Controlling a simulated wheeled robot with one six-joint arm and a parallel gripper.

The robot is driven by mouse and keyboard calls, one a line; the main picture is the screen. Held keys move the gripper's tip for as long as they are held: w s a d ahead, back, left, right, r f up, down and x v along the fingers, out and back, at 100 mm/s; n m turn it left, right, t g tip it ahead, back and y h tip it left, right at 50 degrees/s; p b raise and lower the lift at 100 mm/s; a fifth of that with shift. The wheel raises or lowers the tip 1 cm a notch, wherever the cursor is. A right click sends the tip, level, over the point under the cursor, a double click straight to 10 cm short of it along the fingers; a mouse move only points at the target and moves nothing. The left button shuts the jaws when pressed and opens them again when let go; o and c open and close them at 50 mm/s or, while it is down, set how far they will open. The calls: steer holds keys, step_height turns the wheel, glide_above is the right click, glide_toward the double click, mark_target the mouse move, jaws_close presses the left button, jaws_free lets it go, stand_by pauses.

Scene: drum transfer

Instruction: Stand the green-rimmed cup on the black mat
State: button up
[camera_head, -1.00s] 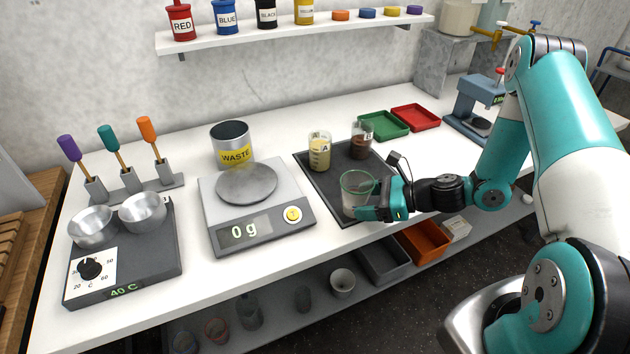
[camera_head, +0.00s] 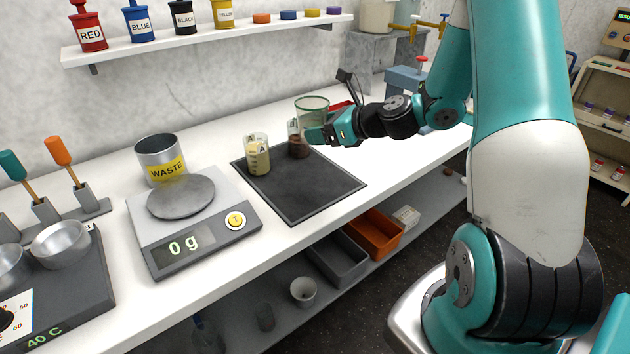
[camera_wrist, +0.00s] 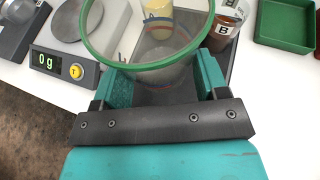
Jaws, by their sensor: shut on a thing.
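The green-rimmed cup (camera_head: 312,103) is clear glass and upright, held above the bench behind beaker B in the head view. In the wrist view its green rim (camera_wrist: 147,66) fills the upper middle. My gripper (camera_head: 318,132) is shut on the cup; in the wrist view its teal fingers (camera_wrist: 163,84) are on either side of the cup. The black mat (camera_head: 305,194) lies flat on the white bench, its front part bare. The cup's lower part is hidden by my gripper in the head view.
Beaker A (camera_head: 258,157) with yellowish contents and beaker B (camera_head: 298,147) with brown contents stand at the mat's back. A scale (camera_head: 200,238) reading 0 g and a WASTE can (camera_head: 160,160) are left of the mat. A green tray (camera_wrist: 285,25) lies right of beaker B.

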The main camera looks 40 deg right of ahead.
mark_target(322, 192)
step_height(322, 192, down, 15)
steer(key=shift+r, duration=0.2)
steer(key=shift+f, duration=0.15)
steer(key=o, duration=0.9)
